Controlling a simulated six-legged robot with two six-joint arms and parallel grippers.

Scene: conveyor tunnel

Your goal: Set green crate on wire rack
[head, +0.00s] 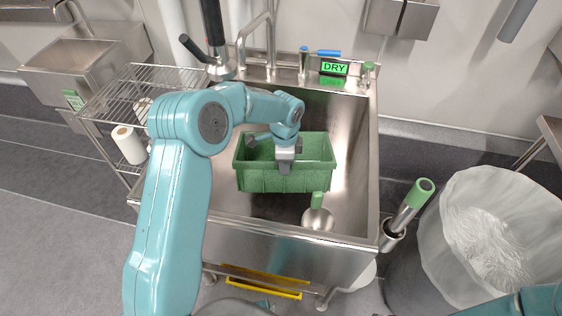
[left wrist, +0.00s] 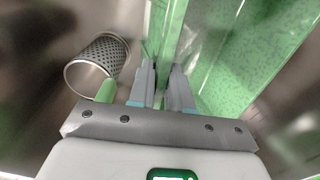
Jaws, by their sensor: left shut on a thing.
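The green crate (head: 255,181) is over the basin of the steel sink in the head view, with its open top up. My left gripper (head: 285,168) reaches down to its near wall and is shut on the rim. In the left wrist view the fingers (left wrist: 163,75) straddle the crate's edge, and the crate's green wall (left wrist: 250,45) fills the upper right. The wire rack (head: 138,92) stands to the left of the sink, with open wire shelves. I cannot tell whether the crate touches the sink floor. My right gripper is out of view.
A metal scoop with a green handle (head: 318,214) is in the sink's front right; a perforated metal cup (left wrist: 100,62) shows in the wrist view. A tap (head: 270,45) and a DRY sign (head: 334,68) are behind. A paper roll (head: 128,145) and a lined bin (head: 490,240) flank the sink.

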